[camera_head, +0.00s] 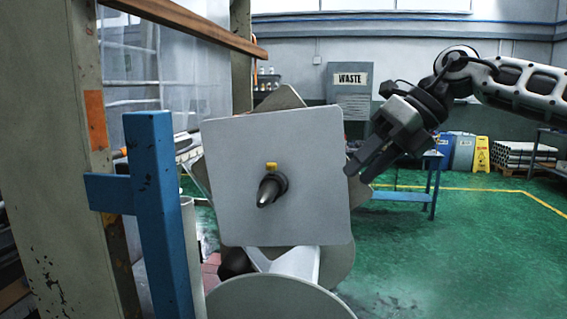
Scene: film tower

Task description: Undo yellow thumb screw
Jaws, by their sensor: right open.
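The yellow thumb screw (271,166) is small and sits just above the dark pointed spindle (268,190) at the middle of a grey square plate (235,135). My right gripper (357,175) comes in from the upper right and is open. Its fingers point down and left beside the plate's right edge, apart from the screw. I cannot tell whether the fingertips touch the plate's edge. Nothing shows between the fingers. My left gripper is not in view.
A blue post with a side arm (152,200) and a worn upright (60,150) stand at the left. A round grey disc (280,300) lies below the plate. A blue table (433,180) and a WASTE bin (350,98) stand behind. Green floor (460,260) is clear at right.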

